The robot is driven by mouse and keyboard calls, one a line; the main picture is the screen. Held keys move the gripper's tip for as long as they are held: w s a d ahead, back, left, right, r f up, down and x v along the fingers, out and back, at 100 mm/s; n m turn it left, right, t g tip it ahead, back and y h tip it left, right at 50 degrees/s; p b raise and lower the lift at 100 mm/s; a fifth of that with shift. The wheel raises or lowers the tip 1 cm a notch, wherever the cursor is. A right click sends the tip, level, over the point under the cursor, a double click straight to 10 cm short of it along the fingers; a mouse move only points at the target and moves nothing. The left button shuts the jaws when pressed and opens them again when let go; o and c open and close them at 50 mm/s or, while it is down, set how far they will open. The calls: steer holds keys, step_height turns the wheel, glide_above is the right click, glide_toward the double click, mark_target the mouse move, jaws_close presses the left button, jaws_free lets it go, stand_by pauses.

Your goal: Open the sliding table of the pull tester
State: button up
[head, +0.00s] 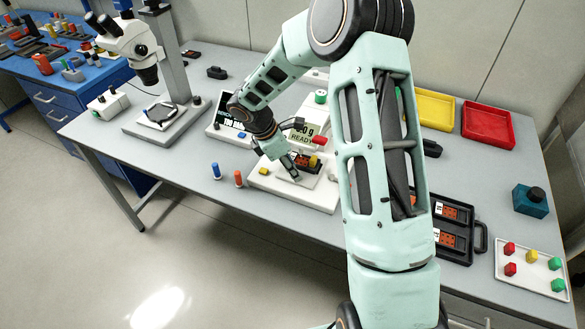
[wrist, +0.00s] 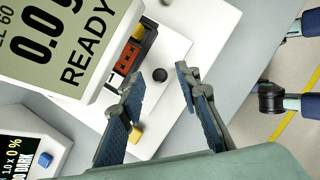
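The pull tester's white base (head: 265,184) stands mid-table, with its READY display (head: 301,138) behind. In the wrist view the display (wrist: 70,40) fills the upper left. The sliding table (wrist: 172,50) is a pale plate on the base, carrying a dark fixture with an orange-red part (wrist: 128,56). A dark round knob (wrist: 160,74) sits on the plate. My gripper (wrist: 171,75) is open and empty, its fingertips apart above the plate, with the knob showing between them. I cannot tell the height gap. In the head view my gripper (head: 294,178) partly hides the plate.
A yellow button (wrist: 136,133) is on the base. A microscope (head: 150,75) stands further left. An open black case (head: 455,228) lies right. The table's front strip is mostly clear.

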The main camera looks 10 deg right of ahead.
steer(key=shift+f, duration=0.25)
jaws_close()
steer(key=s+a, duration=0.2)
steer(key=s, duration=0.1)
steer(key=s+a+b, duration=0.1)
steer(key=s+a, duration=0.1)
steer(key=s, duration=0.1)
steer(key=s+a+b, duration=0.1)
steer(key=s+a, duration=0.1)
steer(key=s, duration=0.1)
steer(key=shift+s+a, duration=0.2)
steer(key=shift+a, duration=0.2)
jaws_free()
